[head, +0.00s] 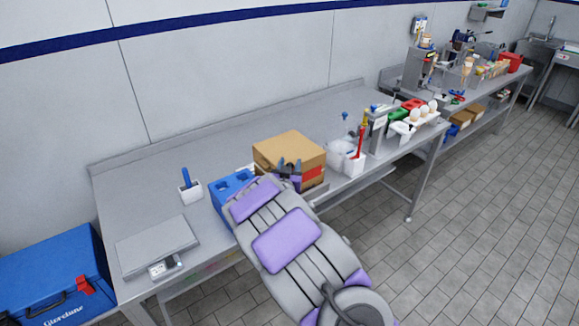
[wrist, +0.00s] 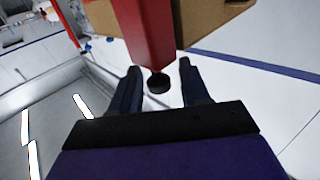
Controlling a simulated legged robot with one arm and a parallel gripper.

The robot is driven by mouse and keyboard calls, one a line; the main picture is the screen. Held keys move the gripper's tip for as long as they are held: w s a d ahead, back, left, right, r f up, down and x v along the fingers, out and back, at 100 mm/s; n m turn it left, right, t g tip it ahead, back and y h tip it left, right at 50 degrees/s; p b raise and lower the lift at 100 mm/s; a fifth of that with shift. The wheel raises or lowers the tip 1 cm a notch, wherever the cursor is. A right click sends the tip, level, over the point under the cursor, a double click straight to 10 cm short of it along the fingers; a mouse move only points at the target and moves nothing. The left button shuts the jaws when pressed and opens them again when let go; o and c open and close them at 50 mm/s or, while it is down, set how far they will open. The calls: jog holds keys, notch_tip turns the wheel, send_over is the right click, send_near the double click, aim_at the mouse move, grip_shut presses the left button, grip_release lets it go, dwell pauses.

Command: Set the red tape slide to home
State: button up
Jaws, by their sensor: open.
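The red tape slide (wrist: 147,32) shows large at the top of the wrist view as a red bar ending in a small dark knob. A red patch (head: 312,172) shows on the front of the cardboard box (head: 288,148) in the head view. My gripper (wrist: 159,70) is open, with one dark finger on each side of the knob. The knob lies between the fingers with gaps at both sides, and no grip on it shows. In the head view my gripper (head: 290,165) is at the front of the box, and my arm hides part of it.
A white holder with a blue handle (head: 189,188) and a scale (head: 158,246) are further left. White containers (head: 352,162) stand close on the right. The back of the bench is clear.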

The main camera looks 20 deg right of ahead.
jog(key=shift+c, duration=0.4)
grip_shut()
